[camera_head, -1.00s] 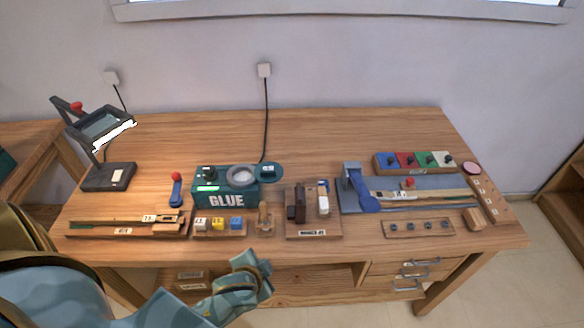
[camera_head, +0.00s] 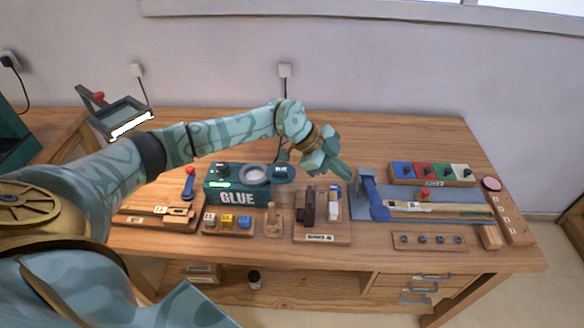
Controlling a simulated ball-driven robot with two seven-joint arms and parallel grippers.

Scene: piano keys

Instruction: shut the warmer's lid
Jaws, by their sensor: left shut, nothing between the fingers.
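The warmer is a dark green box (camera_head: 222,196) marked GLUE, with a round pale pot opening (camera_head: 255,174) on its top. Its small round green lid (camera_head: 283,171) lies open at the right of the opening, partly in shadow below my wrist. My left arm reaches across above the warmer from the left. My left gripper (camera_head: 344,171) is shut and empty, to the right of the lid and apart from it in the picture. Its height above the table is hard to tell. My right gripper is not in view.
A wooden block stand (camera_head: 322,237) is just right of the warmer, below my gripper. A blue-levered tool (camera_head: 370,190) stands further right, with a row of coloured blocks (camera_head: 430,173) behind. Lettered blocks (camera_head: 228,221) sit in front of the warmer. The back right tabletop is clear.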

